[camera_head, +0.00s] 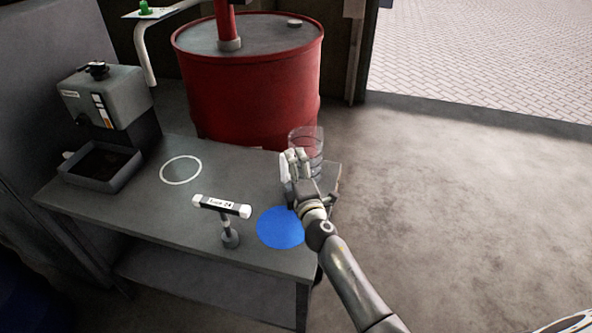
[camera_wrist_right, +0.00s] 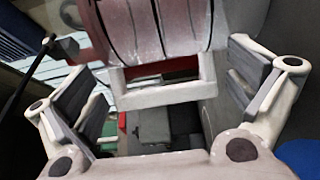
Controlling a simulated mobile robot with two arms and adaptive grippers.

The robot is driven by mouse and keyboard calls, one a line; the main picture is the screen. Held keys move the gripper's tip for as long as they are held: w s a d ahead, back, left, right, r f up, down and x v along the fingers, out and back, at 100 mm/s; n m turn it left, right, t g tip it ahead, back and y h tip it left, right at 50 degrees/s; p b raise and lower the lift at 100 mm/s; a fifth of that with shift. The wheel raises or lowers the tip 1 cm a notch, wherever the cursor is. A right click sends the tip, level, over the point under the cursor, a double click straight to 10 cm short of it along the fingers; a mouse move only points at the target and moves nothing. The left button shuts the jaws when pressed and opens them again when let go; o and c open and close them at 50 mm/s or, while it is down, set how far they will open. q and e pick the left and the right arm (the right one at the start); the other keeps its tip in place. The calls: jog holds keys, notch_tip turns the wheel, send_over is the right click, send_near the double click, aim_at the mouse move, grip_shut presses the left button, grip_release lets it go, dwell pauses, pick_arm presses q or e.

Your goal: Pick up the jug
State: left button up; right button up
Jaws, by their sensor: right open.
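The jug (camera_head: 307,136) is clear with dark graduation lines and stands at the right end of the grey bench. My right gripper (camera_head: 298,166) is in front of it and hides its lower part. In the right wrist view my right gripper (camera_wrist_right: 160,78) is open, one finger at each side. The jug's lined body (camera_wrist_right: 155,25) fills the top of that view, and its pale, frame-shaped handle (camera_wrist_right: 165,95) is between the open fingers, with gaps on both sides. I cannot tell whether anything touches. My left gripper is not in view.
The bench (camera_head: 150,210) also carries a grey machine with a tray (camera_head: 100,165), a white ring mark (camera_head: 181,170), a short labelled stand (camera_head: 229,225) and a blue disc (camera_head: 279,228). A red drum (camera_head: 250,85) stands behind. Open floor (camera_head: 450,210) is on the right.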

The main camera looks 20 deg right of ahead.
jog(key=c, duration=1.2)
jog(key=shift+r, duration=0.1)
jog(key=shift+c, duration=0.4)
jog(key=shift+r, duration=0.1)
